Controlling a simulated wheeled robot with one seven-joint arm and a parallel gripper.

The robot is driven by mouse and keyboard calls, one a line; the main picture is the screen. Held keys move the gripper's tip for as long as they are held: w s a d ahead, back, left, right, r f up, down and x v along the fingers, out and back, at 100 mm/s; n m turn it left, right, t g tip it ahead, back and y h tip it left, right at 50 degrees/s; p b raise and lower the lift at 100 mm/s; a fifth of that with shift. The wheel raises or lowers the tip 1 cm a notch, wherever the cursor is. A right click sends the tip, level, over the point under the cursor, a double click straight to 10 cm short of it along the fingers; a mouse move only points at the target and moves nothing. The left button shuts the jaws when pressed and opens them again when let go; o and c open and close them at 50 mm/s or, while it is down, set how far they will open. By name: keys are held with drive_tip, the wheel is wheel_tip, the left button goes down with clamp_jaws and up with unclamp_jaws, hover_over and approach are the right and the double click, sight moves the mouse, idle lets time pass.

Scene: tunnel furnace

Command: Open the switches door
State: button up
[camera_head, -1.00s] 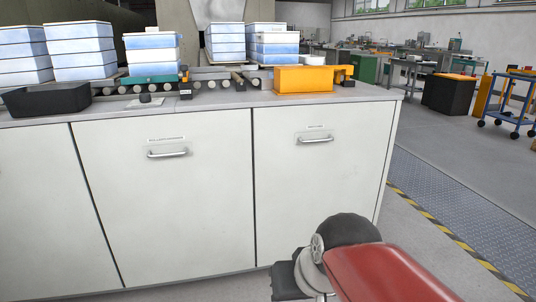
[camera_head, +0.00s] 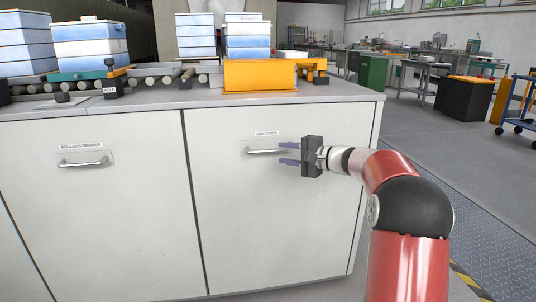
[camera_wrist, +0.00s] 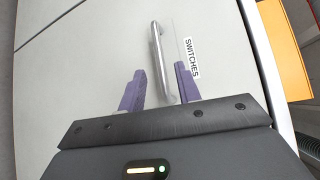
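The switches door (camera_head: 275,220) is the right white cabinet door and is shut. Its metal bar handle (camera_head: 262,152) sits near the top under a small label. In the wrist view the handle (camera_wrist: 160,60) runs between the two purple fingers, beside the label "SWITCHES" (camera_wrist: 191,58). My gripper (camera_head: 289,154) is at the right end of the handle, with one finger above and one below it. The fingers are open, with gaps on both sides of the bar (camera_wrist: 159,88).
The door to the left (camera_head: 90,200) has its own handle and is shut. An orange box (camera_head: 260,75), a roller conveyor (camera_head: 150,80) and stacked blue-white trays (camera_head: 90,45) stand on the grey countertop (camera_head: 180,98). Open floor lies right of the cabinet.

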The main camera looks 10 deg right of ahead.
sight(271, 151)
drive_tip(key=x, duration=0.7)
drive_tip(key=shift+p, duration=0.3)
clamp_jaws()
